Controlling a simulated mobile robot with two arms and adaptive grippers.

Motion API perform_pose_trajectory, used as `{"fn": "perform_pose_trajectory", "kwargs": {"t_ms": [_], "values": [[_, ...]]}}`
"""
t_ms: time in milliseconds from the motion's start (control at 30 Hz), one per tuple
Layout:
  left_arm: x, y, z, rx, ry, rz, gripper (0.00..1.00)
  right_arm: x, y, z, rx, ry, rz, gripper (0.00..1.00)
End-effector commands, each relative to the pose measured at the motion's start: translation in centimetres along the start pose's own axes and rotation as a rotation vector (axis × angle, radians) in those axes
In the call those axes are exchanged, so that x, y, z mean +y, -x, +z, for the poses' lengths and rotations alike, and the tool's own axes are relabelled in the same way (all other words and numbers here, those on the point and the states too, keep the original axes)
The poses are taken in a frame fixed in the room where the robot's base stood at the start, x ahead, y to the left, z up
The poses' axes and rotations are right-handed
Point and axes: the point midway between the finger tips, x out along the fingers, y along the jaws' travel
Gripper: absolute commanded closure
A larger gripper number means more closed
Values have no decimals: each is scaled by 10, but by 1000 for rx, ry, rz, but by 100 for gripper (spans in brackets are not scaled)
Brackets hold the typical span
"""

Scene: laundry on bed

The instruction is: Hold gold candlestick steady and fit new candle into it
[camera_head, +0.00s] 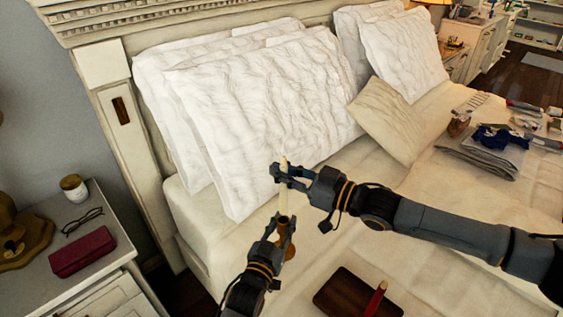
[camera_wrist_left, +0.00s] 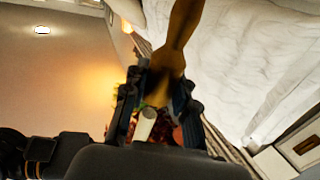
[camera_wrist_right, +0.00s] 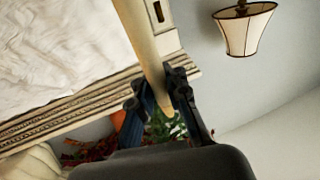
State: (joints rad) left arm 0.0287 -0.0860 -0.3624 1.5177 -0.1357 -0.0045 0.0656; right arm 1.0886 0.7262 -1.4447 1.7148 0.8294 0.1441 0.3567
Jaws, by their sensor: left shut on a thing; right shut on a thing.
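The gold candlestick (camera_head: 289,248) stands roughly upright over the bed's near left part. My left gripper (camera_head: 275,229) is shut on its upper part; in the left wrist view the gold stem (camera_wrist_left: 181,35) runs between the fingers. The cream candle (camera_head: 284,204) is upright, directly above the candlestick's mouth. My right gripper (camera_head: 279,174) is shut on the candle near its top. In the right wrist view the candle (camera_wrist_right: 148,50) passes between the fingers. The candle's lower end meets the candlestick's top in the head view; I cannot tell whether it is inside the socket.
Large white pillows (camera_head: 255,110) lean on the headboard. A nightstand (camera_head: 100,268) at left bears a dark red case (camera_head: 82,251), glasses and a jar. Folded clothes (camera_head: 480,155) lie at right.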

Motion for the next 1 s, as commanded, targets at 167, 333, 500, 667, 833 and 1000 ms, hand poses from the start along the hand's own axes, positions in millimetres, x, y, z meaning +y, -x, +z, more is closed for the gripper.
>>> {"fn": "perform_pose_trajectory", "kwargs": {"t_ms": [167, 333, 500, 667, 833, 1000], "values": [[0, 0, 0, 0, 0, 0, 100, 0, 0, 12, 0, 1, 0, 100], [0, 0, 0, 0, 0, 0, 100, 0, 0, 16, 0, 0, -1, 100], [0, 0, 0, 0, 0, 0, 100, 0, 0, 17, 0, 1, -1, 100], [0, 0, 0, 0, 0, 0, 100, 0, 0, 16, 0, 1, -1, 100], [0, 0, 0, 0, 0, 0, 100, 0, 0, 16, 0, 1, -1, 100], [0, 0, 0, 0, 0, 0, 100, -1, 0, 16, 0, 2, -1, 100]]}}
